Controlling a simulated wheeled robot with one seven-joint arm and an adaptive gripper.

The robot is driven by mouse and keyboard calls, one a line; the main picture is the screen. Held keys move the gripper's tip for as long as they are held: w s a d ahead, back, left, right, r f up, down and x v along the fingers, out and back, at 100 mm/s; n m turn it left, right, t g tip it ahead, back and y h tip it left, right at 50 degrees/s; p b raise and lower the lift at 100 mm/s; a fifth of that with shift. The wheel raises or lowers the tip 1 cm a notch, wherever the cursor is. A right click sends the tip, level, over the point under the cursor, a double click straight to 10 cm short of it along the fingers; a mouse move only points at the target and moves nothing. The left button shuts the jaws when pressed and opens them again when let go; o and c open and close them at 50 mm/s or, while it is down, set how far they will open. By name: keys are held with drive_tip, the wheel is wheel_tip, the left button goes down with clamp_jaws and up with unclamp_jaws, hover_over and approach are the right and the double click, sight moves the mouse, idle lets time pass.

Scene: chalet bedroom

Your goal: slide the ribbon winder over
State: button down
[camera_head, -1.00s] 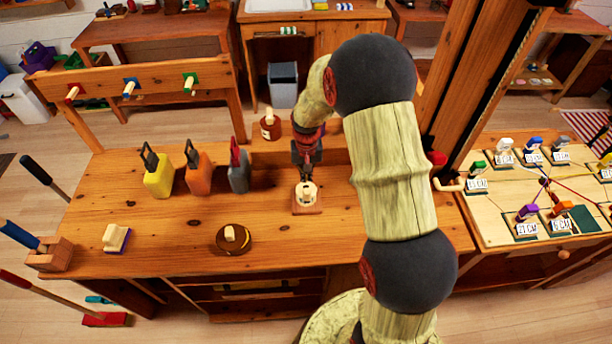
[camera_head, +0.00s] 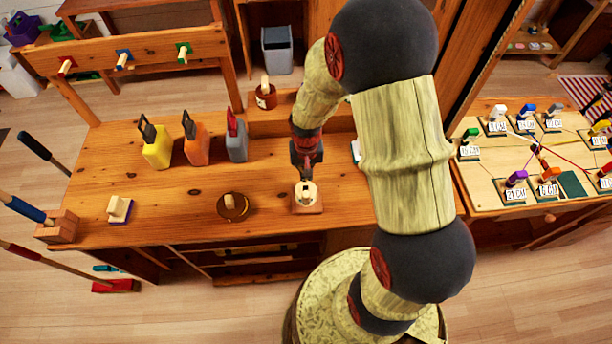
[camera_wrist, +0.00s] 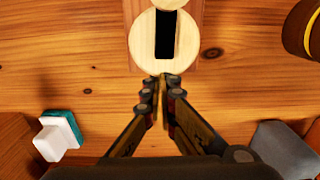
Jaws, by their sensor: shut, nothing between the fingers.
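The ribbon winder appears to be the small wooden stand with a pale round disc (camera_head: 306,195) near the front edge of the wooden workbench (camera_head: 180,225). In the wrist view its disc (camera_wrist: 144,42) has a dark slot and sits at the top centre on a reddish wooden base. My gripper (camera_head: 305,178) points down at the far side of the winder. In the wrist view my gripper (camera_wrist: 160,80) is shut and empty, its fingertips at the disc's edge, seemingly touching it. My arm crosses the right of the head view.
A brown round piece (camera_head: 233,207) and a white block (camera_head: 120,208) lie left of the winder. Yellow (camera_head: 156,150), orange (camera_head: 196,145) and grey (camera_head: 236,143) bottles stand behind. A brown pot (camera_head: 265,97) is farther back. A labelled board (camera_head: 490,180) is at right.

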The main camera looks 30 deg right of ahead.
wheel_tip(320, 180, up, 12)
idle(0.5)
drive_tip(key=s+a+r+n+t, duration=0.2)
drive_tip(key=s+a+r, duration=0.1)
drive_tip(key=s+r, duration=0.4)
drive_tip(key=s+a+r+n+t, duration=0.2)
drive_tip(key=s+r, duration=0.5)
drive_tip(key=r, duration=0.7)
drive_tip(key=shift+s+a+n+t, duration=0.3)
drive_tip(key=shift+s+a+t, duration=0.05)
drive_tip(key=shift+a+t, duration=0.45)
drive_tip(key=c, duration=2.6)
unclamp_jaws()
drive_tip(key=shift+r, duration=0.15)
